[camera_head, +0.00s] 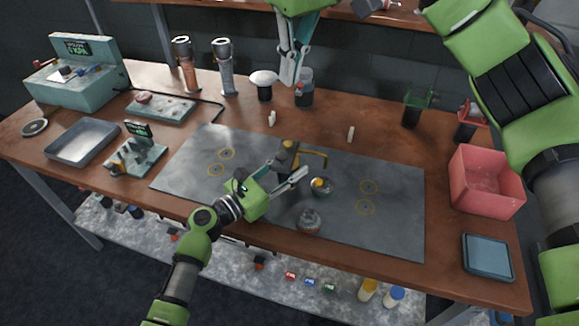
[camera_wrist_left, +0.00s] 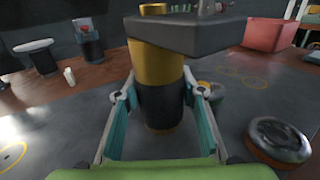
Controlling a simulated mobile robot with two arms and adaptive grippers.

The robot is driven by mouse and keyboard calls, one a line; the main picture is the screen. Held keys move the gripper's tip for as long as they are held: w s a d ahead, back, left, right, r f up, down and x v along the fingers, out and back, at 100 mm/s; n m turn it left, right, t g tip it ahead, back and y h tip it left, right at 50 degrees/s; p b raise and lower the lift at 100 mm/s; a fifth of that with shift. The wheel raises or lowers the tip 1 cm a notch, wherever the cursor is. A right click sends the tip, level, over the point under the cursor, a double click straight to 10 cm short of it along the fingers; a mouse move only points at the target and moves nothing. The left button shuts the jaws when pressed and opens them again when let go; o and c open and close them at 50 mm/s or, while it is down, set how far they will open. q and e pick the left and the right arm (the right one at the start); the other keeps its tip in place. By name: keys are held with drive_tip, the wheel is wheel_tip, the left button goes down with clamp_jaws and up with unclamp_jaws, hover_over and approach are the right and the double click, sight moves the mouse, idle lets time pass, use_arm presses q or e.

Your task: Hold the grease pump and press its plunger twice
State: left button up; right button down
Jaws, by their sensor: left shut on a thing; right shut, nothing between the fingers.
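The grease pump (camera_head: 287,160) stands upright on the grey mat, with a yellow upper part, a dark lower body and a spout reaching right. In the left wrist view the pump (camera_wrist_left: 157,70) shows a yellow barrel under a dark grey head. My left gripper (camera_head: 287,178) is shut on the pump's body, with one finger on each side in the left wrist view (camera_wrist_left: 163,95). My right gripper (camera_head: 289,80) is shut and empty, pointing down above the back of the table, behind the pump and apart from it.
A small tin with a yellow top (camera_head: 321,186) and a round tin (camera_head: 309,221) stand close to the pump. A dark jar (camera_head: 304,97) is beside my right gripper. A red bin (camera_head: 487,180) stands at right. The mat's left part (camera_head: 190,170) is clear.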

use_arm(q)
drive_tip(key=o, duration=1.5)
drive_tip(key=shift+o, duration=0.2)
drive_tip(key=v, duration=1.2)
drive_tip(key=shift+s+a, duration=0.1)
